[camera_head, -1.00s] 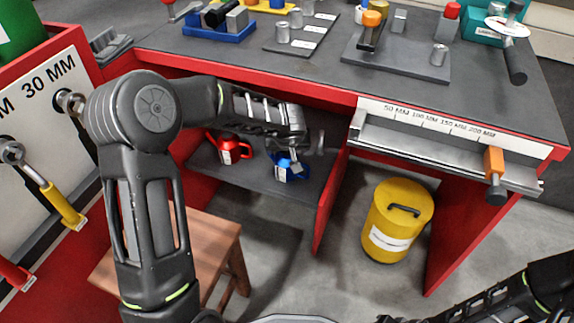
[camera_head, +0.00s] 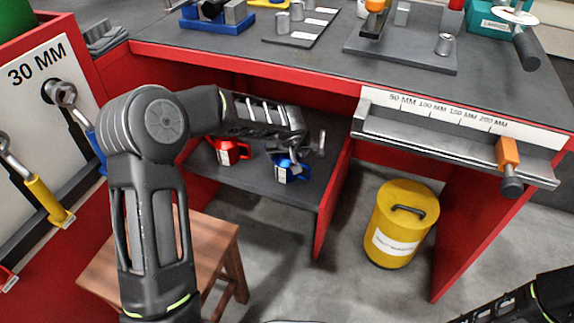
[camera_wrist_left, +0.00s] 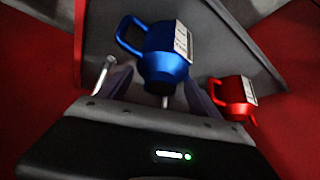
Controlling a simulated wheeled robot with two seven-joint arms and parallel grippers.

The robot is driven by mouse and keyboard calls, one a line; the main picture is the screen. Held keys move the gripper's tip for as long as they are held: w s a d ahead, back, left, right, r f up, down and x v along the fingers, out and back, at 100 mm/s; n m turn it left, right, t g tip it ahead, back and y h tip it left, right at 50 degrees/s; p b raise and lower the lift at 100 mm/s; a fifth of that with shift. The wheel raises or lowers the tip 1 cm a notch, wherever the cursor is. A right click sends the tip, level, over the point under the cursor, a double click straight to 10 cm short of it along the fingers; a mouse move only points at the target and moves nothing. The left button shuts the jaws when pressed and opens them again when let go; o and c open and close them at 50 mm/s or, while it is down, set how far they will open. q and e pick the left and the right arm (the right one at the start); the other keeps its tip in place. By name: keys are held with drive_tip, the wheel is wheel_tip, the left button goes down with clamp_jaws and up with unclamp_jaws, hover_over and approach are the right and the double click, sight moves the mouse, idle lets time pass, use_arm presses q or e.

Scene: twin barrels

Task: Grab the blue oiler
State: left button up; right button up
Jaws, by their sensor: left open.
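The blue oiler (camera_head: 290,168) stands on the shelf under the workbench, with a white label on its side. In the left wrist view the blue oiler (camera_wrist_left: 165,55) is straight ahead, with its handle to the left. My left gripper (camera_head: 303,150) reaches in under the bench top and is at the oiler, covering part of it. In the left wrist view its fingers (camera_wrist_left: 160,84) are apart, with the lower part of the oiler showing between them. I cannot tell whether they touch it. My right arm shows at the lower right, but its gripper is out of view.
A red oiler (camera_head: 230,152) stands on the same shelf (camera_head: 240,180) to the left; it also shows in the left wrist view (camera_wrist_left: 235,97). The bench top (camera_head: 300,65) is above. A yellow canister (camera_head: 402,225) stands on the floor at right. A wooden stool (camera_head: 215,258) is below.

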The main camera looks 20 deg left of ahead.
use_arm(q)
clamp_jaws()
idle(0.8)
